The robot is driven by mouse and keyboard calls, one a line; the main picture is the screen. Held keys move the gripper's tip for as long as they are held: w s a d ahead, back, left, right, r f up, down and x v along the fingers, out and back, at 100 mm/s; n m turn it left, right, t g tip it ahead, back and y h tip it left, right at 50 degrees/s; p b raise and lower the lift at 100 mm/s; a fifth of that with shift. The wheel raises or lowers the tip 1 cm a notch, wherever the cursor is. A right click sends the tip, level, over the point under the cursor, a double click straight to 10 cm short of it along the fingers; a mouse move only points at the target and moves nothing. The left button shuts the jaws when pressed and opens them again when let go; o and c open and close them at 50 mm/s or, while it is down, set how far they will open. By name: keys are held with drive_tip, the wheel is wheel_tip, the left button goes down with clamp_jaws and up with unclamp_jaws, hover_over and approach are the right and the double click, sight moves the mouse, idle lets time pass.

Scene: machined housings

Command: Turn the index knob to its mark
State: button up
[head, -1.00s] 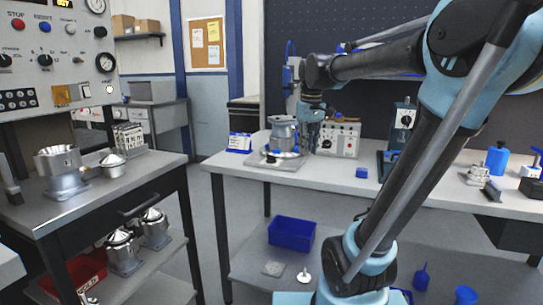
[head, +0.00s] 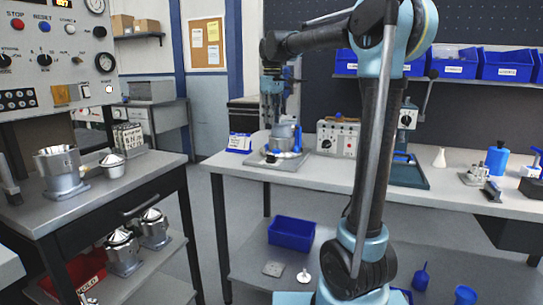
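A silver machined housing (head: 283,133) stands on a grey fixture plate (head: 258,160) at the left end of the long workbench. Small blue parts (head: 297,139) show at its right side and front. A light control box (head: 337,138) with dark knobs stands just right of it. I cannot tell which part is the index knob, and no mark is readable. My arm reaches left over the bench and its wrist hangs down above the housing. My gripper (head: 272,98) is small and dark against the background there; its fingers cannot be made out.
A green-based press (head: 408,172) stands right of my arm. A blue-and-white card stand (head: 239,142) is left of the fixture. Blue bins (head: 453,66) line the back shelf. A left bench (head: 110,190) carries another housing (head: 60,170) under a control panel (head: 55,60).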

sight(271, 158)
wheel_tip(271, 158, down, 15)
drive_tip(key=shift+f, duration=0.1)
idle(0.4)
clamp_jaws()
